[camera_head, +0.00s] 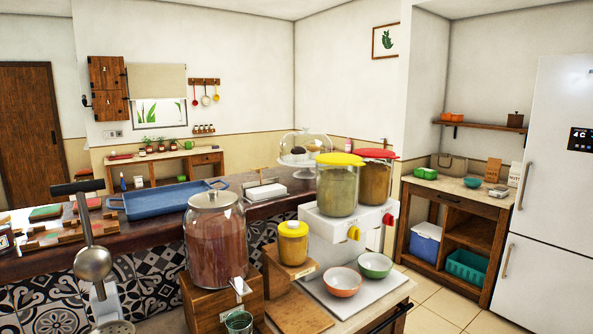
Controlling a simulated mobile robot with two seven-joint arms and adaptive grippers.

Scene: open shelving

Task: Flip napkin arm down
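A napkin holder with a stack of white napkins (266,192) stands on the dark counter, just right of the blue tray. A thin arm or bar (262,182) shows at the top of the stack and looks raised at a slant. The holder is small in the picture, so its exact angle and whether it touches the napkins cannot be told. Neither of my grippers shows in the head view.
A blue tray (170,199) lies left of the napkins, and a glass cake dome (303,147) stands to their right.

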